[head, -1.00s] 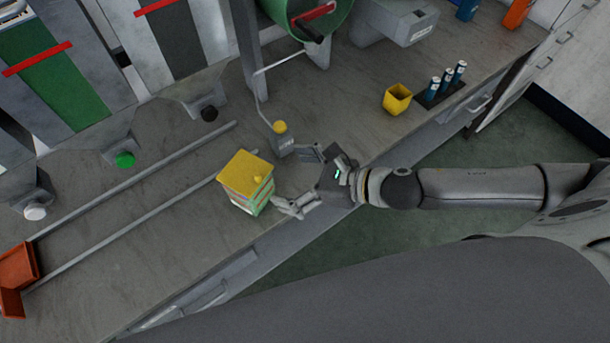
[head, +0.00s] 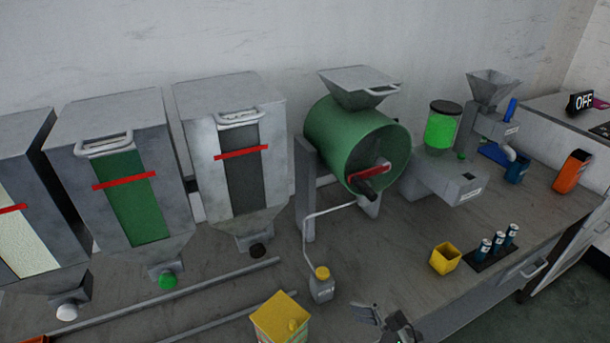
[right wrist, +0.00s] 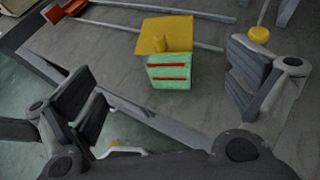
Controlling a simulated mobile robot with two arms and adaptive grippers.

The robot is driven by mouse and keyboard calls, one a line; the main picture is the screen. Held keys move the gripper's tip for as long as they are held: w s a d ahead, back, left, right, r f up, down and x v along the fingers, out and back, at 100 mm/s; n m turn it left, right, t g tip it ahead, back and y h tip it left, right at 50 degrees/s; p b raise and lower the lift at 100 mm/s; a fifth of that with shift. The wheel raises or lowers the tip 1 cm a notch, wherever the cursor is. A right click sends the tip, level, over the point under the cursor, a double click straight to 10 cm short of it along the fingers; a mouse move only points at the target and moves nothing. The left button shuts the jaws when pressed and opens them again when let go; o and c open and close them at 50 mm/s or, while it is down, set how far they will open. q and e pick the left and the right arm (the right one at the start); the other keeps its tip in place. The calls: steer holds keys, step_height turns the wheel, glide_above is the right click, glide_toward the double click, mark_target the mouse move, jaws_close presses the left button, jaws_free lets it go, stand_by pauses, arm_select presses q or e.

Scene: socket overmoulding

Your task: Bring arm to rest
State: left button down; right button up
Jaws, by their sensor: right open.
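My right gripper (right wrist: 165,100) is open in the right wrist view, its two fingers wide apart and nothing between their pads. In the head view only part of it shows at the bottom edge (head: 385,325). A box with a yellow lid (head: 281,318) stands on the bench to its left. In the right wrist view this box (right wrist: 168,72) shows green sides with red bars and stands upright beyond the fingers, apart from them. My left gripper is not in view.
Hoppers (head: 125,195) stand along the wall, beside a green drum (head: 345,140). A yellow-capped bottle (head: 322,288), a yellow cup (head: 445,258) and several blue cylinders (head: 498,242) stand near the bench front. Two rails (head: 180,295) cross the bench. An orange bin (right wrist: 60,12) lies far left.

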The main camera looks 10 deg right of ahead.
steer(key=w+a+r+m+t+h, duration=0.2)
steer(key=w+m+t+h, duration=0.15)
steer(key=m, duration=0.85)
steer(key=s+d+f+m+g+h, duration=0.4)
steer(key=s+d+f+m, duration=0.3)
steer(key=m, duration=1)
steer(key=s+d+f+m+g+h, duration=0.4)
steer(key=s+m, duration=0.4)
steer(key=m, duration=0.8)
step_height(320, 180, down, 29)
steer(key=s+g+b, duration=0.1)
steer(key=g+b, duration=0.1)
steer(key=s+d+f+n+b, duration=0.1)
steer(key=s+d+f, duration=0.2)
steer(key=s+f, duration=1.3)
steer(key=shift+s+f+g+y, duration=0.35)
steer(key=shift+s+f+g, duration=0.05)
steer(key=shift+g, duration=0.05)
